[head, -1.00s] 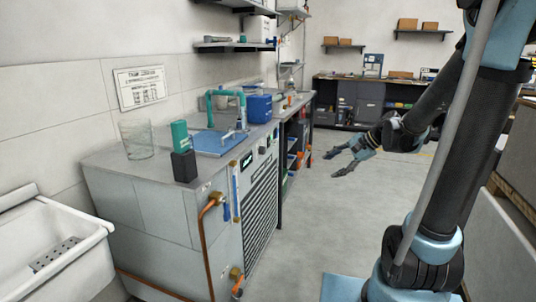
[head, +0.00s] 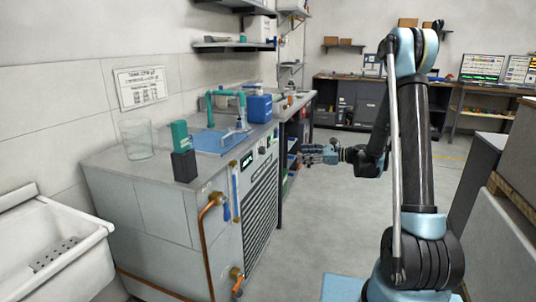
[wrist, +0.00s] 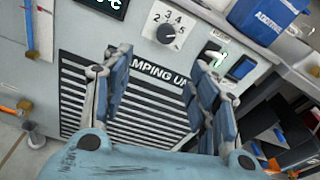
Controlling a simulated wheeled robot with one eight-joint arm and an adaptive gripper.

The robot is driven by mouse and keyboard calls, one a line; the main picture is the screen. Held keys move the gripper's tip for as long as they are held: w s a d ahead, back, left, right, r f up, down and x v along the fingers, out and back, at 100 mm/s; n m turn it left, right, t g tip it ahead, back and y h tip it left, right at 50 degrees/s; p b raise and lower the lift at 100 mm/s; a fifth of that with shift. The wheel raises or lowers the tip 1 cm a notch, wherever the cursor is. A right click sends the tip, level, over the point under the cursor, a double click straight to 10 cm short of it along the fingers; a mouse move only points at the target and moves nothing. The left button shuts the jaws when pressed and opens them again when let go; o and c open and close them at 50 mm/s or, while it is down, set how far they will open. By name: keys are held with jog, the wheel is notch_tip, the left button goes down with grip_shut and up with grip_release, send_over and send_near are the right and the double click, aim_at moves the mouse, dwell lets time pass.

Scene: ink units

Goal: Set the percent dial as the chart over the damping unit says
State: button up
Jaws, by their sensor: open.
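The damping unit (head: 262,195) is a pale cabinet with a black grille. In the wrist view its nameplate (wrist: 155,70) is partly hidden by my fingers. A round knob (wrist: 166,34) sits above the nameplate, with numbers around it; its exact setting and unit are too small to read. My gripper (wrist: 160,62) is open and empty, its fingers apart on either side of the nameplate and the knob beyond them. In the head view my gripper (head: 305,154) is right of the unit's front. The chart (head: 140,87) hangs on the wall over the unit; its text is illegible.
A blue additive container (wrist: 268,18) stands on top. A copper pipe (head: 203,240) runs down the near corner. Floor right of the unit is clear.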

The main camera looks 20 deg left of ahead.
aim_at(262, 150)
jog(key=w+a+f+m, duration=0.1)
jog(key=a, duration=0.8)
jog(key=w+a+f+y, duration=0.1)
jog(key=w+a, duration=0.1)
jog(key=a, duration=0.7)
jog(key=shift+w+a+m, duration=0.2)
jog(key=shift+a+m, duration=0.2)
jog(key=shift+f, duration=0.1)
jog(key=c, duration=1.1)
